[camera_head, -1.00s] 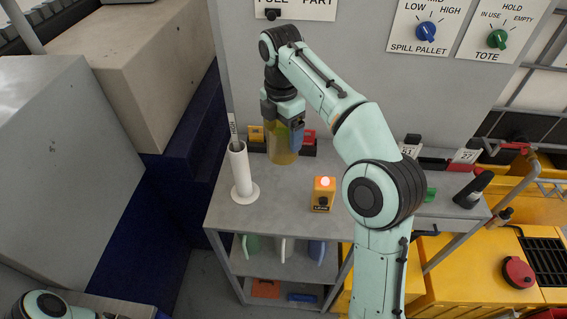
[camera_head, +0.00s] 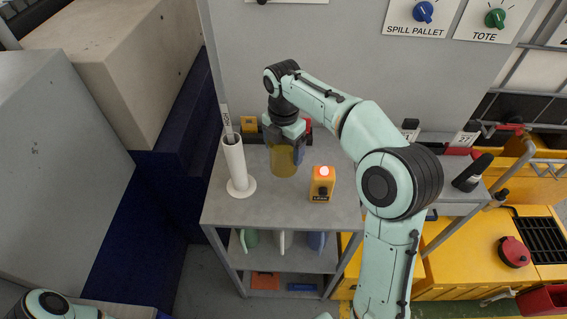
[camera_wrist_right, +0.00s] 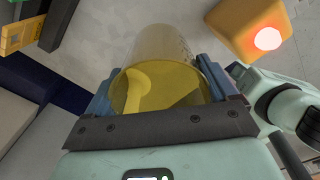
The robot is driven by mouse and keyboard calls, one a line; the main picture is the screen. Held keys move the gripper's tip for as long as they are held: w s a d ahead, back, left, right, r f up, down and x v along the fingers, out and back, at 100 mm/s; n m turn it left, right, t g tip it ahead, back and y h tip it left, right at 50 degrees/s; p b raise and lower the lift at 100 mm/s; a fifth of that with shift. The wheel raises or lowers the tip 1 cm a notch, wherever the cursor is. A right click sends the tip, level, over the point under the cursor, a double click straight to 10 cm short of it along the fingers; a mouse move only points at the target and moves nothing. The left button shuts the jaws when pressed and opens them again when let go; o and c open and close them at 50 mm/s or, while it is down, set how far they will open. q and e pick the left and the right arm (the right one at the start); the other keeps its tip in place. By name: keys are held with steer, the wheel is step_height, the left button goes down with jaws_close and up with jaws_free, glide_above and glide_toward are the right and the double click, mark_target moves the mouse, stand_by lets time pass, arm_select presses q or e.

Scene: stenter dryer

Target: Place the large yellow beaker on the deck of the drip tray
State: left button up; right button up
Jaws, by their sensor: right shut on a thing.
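The large yellow beaker (camera_head: 284,162) is see-through and upright over the left part of the grey bench top. My right gripper (camera_head: 284,140) is shut on it from above, near its rim. In the right wrist view the beaker (camera_wrist_right: 165,62) sits between the two blue-grey fingers, its open mouth toward the camera. I cannot tell whether its base touches the bench. A yellow unit with a black grating (camera_head: 540,232) stands at the right; I cannot tell if it is the drip tray. My left gripper is out of view.
A white cylinder (camera_head: 236,165) on a round foot stands left of the beaker. An orange box with a lit top (camera_head: 321,185) stands close on its right. Small yellow and red items sit behind. The front left of the bench top (camera_head: 260,210) is clear.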

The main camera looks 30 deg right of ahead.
steer(key=f, duration=0.5)
steer(key=shift+w+b, duration=0.25)
steer(key=shift+b, duration=0.15)
steer(key=shift+s+f, duration=0.15)
steer(key=shift+f, duration=0.35)
steer(key=shift+f, duration=0.15)
steer(key=o, duration=0.8)
